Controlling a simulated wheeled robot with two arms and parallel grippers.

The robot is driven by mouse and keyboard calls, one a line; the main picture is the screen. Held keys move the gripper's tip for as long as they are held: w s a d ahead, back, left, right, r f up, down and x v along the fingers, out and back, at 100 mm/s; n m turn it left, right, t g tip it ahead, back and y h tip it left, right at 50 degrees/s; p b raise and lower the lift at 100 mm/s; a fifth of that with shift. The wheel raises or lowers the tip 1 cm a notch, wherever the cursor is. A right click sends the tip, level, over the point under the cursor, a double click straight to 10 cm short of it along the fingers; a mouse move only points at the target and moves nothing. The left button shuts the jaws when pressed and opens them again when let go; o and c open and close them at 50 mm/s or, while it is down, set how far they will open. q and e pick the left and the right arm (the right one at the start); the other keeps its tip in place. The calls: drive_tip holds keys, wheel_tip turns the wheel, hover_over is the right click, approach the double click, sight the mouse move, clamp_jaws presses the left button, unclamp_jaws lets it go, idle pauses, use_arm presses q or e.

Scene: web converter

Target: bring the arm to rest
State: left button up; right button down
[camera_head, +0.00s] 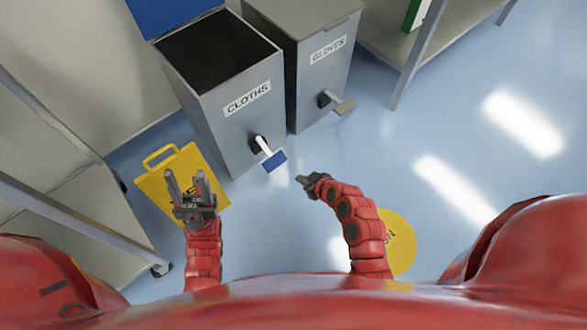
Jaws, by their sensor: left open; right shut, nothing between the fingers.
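My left gripper (187,180) is open and empty, with its two fingers apart, over a yellow sign (152,187) at the left. The red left arm reaches up from the bottom of the view. My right gripper (303,181) is shut and empty, pointing left in the middle of the view, below the bins and apart from them. The red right arm bends up from the bottom and partly hides a yellow round marking (402,243) on the floor.
A grey bin labelled CLOTHS (234,118) stands with its blue lid up and a blue-tipped pedal (272,161). A grey bin labelled GLOVES (322,75) stands beside it, lid shut. Shelving is at left; a table (381,31) is upper right. The floor at right is clear.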

drive_tip(key=shift+s+d+r, duration=0.15)
drive_tip(key=shift+s+d, duration=0.1)
drive_tip(key=shift+s, duration=0.05)
idle(0.4)
